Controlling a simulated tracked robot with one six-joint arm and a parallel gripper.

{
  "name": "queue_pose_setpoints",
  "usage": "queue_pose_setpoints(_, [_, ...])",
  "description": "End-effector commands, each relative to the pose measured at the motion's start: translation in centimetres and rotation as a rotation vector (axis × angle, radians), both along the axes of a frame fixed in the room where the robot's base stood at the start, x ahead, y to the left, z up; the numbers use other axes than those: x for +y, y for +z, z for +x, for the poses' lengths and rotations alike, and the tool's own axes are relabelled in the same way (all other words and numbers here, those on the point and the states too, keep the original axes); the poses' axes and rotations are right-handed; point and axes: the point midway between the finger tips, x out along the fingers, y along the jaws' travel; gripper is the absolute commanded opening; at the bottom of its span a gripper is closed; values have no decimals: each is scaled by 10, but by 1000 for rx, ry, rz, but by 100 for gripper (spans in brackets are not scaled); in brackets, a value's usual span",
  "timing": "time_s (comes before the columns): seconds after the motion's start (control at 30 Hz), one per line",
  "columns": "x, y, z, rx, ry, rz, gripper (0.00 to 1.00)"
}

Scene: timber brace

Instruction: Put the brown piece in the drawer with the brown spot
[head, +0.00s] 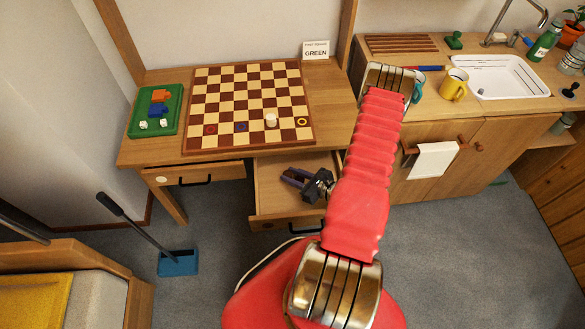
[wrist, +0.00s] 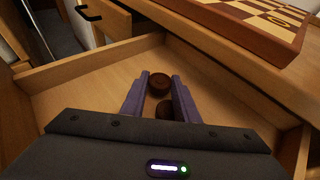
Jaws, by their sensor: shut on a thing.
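My gripper (head: 294,178) reaches into the open right-hand drawer (head: 264,205) under the table. In the wrist view its two purple fingers (wrist: 159,92) are closed on a round dark brown piece (wrist: 160,85) near their tips. A second dark brown round shape (wrist: 165,109) shows between the fingers, nearer the palm; I cannot tell whether it is a separate piece. The drawer's bare wooden floor (wrist: 90,90) lies around the fingers. I cannot tell whether the held piece touches it. The drawer front bears a dark spot (head: 266,225), its colour hard to make out.
A left drawer (head: 195,173), slightly open, has a pale spot. The checkered board (head: 235,100) on the table holds a white piece (head: 271,120) and coloured rings. The drawer walls surround my gripper.

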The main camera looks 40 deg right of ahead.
Motion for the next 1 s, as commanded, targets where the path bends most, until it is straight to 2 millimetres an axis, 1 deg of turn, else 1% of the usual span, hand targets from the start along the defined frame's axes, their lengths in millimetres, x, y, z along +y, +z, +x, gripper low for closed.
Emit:
queue_pose_setpoints(0.17, [-5,0,4,0,1,-2,7])
queue_pose_setpoints(0.4, [-33,1,26,-2,1,-4,7])
queue_pose_setpoints(0.5, [-31,-9,25,1,-1,2,7])
queue_pose_setpoints(0.57, [-32,-11,25,0,0,1,7])
queue_pose_setpoints(0.97, [-32,-14,25,0,0,1,7])
queue_pose_setpoints(1.0, [-32,-14,25,0,0,0,30])
